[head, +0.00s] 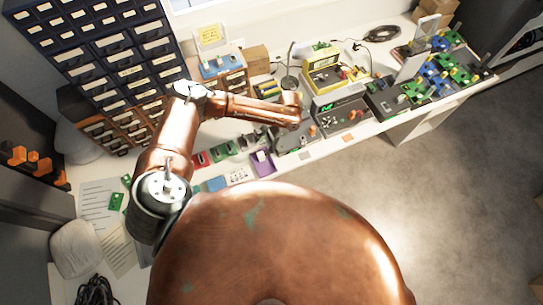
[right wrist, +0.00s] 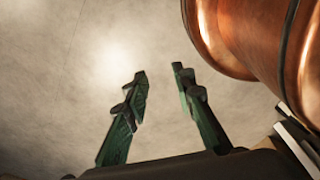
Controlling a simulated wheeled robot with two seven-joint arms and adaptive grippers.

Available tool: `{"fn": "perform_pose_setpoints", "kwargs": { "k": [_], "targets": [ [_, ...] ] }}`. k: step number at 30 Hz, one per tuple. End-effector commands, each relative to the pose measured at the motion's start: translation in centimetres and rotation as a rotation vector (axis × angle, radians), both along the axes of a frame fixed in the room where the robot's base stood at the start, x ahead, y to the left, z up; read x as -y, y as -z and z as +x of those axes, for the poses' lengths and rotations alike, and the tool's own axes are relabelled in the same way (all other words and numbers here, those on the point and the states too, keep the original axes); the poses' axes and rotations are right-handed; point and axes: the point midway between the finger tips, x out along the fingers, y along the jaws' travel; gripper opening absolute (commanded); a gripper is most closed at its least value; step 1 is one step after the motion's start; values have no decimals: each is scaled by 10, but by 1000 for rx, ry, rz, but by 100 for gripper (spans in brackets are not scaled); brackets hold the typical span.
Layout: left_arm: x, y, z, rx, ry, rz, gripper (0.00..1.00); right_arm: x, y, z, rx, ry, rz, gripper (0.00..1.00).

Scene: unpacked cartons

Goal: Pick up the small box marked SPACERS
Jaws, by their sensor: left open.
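I cannot make out a small box marked SPACERS; no lettering in the head view is large enough to read. A plain brown carton (head: 257,59) stands at the back of the bench, its marking not legible. My left arm reaches over the bench from the left. My left gripper (head: 295,133) is at its end, low over the front part of the bench, small and partly hidden by the wrist; it is open. My right gripper (right wrist: 159,74) shows in the right wrist view with its two green fingers apart and nothing between them, over bare grey floor.
The white bench (head: 333,141) runs to the upper right, crowded with devices and green boards. A dark drawer cabinet (head: 115,50) stands at the back left. A purple tray (head: 262,163) lies near the front edge. Open floor (head: 440,200) fills the lower right.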

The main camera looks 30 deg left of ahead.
Motion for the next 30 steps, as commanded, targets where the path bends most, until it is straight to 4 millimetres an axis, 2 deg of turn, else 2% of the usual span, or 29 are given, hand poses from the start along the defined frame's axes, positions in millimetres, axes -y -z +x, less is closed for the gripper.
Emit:
{"fn": "perform_pose_setpoints", "kwargs": {
  "k": [7, 16, 25, 30],
  "targets": [
    [-5, 24, -7, -1, 4, 2, 48, -4, -5, 18, 24, -4, 5, 24],
    [-11, 63, -17, -1, 3, 0, 48, 3, -11, 12, 15, -4, -2, 24],
    [-13, 67, -18, 0, 4, 0, 48, 8, -11, 4, 6, -3, -8, 24],
    [-12, 67, -18, 1, 4, 0, 36, 8, -11, 5, 6, -3, -8, 24]
  ]
}}
